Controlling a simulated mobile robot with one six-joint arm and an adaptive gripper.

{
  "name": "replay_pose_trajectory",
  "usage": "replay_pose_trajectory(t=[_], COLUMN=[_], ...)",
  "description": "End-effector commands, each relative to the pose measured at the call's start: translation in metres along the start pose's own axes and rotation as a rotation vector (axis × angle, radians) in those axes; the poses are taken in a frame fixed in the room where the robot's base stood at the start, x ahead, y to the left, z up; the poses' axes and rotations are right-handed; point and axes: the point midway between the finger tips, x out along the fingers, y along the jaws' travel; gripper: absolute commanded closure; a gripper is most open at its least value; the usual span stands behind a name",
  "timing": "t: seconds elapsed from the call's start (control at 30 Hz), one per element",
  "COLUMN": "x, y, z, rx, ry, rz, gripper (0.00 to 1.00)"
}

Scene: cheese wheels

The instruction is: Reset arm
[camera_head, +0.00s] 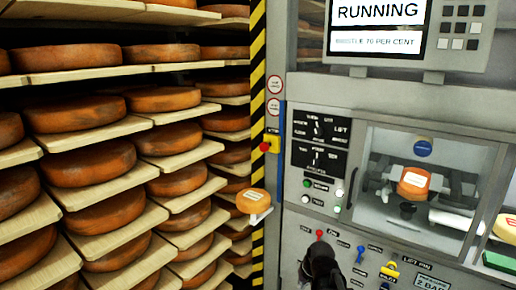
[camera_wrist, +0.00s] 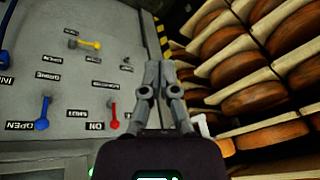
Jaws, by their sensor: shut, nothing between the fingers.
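My gripper (camera_head: 321,268) is a dark shape at the bottom centre of the head view, in front of the machine's lower panel. In the wrist view my gripper (camera_wrist: 160,68) has its grey fingers together with nothing between them. A red lever (camera_head: 319,235) stands just above it in the head view. The same red lever shows in the wrist view (camera_wrist: 114,115), left of the fingers and apart from them. A blue lever (camera_head: 360,253) and a yellow lever (camera_head: 390,269) are to the right in the head view.
Shelves of orange cheese wheels (camera_head: 95,165) fill the left side, beside a yellow-black striped post (camera_head: 258,75). A small cheese (camera_head: 253,201) sits on a ledge near the post. Another cheese (camera_head: 413,183) is behind the machine's window. The screen (camera_head: 376,12) reads RUNNING.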

Motion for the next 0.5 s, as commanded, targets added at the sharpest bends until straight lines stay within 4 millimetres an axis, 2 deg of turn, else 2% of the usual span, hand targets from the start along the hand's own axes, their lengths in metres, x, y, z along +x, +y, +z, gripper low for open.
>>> replay_pose_trajectory(t=[0.03,0.1,0.2,0.33,0.5], x=[-0.005,-0.009,-0.015,-0.021,-0.022], y=[0.004,0.011,0.018,0.023,0.025], z=[0.026,0.051,0.077,0.094,0.098], rx=[0.002,0.007,0.016,0.025,0.029], ry=[-0.055,-0.126,-0.202,-0.256,-0.272], rz=[0.034,0.077,0.128,0.165,0.177], gripper=[1.00,1.00,1.00,1.00,1.00])
